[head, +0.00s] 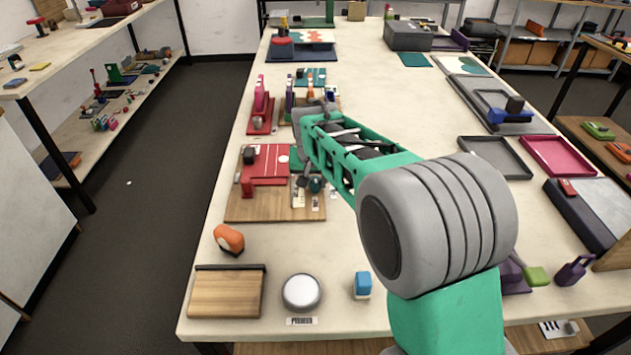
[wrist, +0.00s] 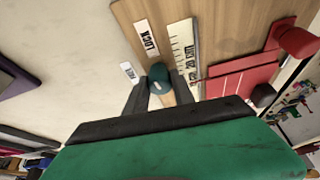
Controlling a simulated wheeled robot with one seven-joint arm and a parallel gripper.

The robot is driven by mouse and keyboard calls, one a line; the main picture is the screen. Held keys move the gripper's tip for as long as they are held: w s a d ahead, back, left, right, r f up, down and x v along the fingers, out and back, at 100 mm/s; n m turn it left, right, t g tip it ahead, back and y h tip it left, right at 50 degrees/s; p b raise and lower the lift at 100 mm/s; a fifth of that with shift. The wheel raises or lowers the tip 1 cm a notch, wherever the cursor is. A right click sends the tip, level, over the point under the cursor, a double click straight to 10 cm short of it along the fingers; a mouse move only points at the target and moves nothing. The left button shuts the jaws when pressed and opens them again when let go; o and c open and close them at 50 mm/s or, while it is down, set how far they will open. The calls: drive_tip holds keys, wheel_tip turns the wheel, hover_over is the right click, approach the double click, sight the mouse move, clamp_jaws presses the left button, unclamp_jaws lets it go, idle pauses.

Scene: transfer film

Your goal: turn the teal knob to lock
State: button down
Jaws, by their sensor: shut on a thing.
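The teal knob (wrist: 159,79) stands on a wooden board (wrist: 128,12) and sits between my two fingertips in the wrist view. My gripper (wrist: 158,88) is shut on it, one dark finger on each side. A white label reading LOCK (wrist: 147,38) lies just above the knob in that view. A second small white label (wrist: 128,72) lies to its left, its text hard to read. In the head view the teal knob (head: 316,185) shows near the right edge of the wooden board (head: 262,208), with my gripper (head: 310,184) at it.
A red fixture (head: 265,170) lies on the same board, left of the knob. A white ruler (wrist: 184,50) is beside the knob. Nearer the front are an orange object (head: 229,239), a silver round button (head: 301,292) and a blue block (head: 362,284). Bare table separates these from the board.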

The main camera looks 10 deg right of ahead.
drive_tip(key=shift+a+m+h, duration=0.1)
drive_tip(key=shift+m+h, duration=0.3)
drive_tip(key=shift+m, duration=0.6)
drive_tip(key=c, duration=1.1)
unclamp_jaws()
drive_tip(key=shift+o, duration=0.2)
drive_tip(key=v, duration=0.7)
drive_tip(key=shift+r, duration=0.4)
drive_tip(key=shift+s, duration=0.15)
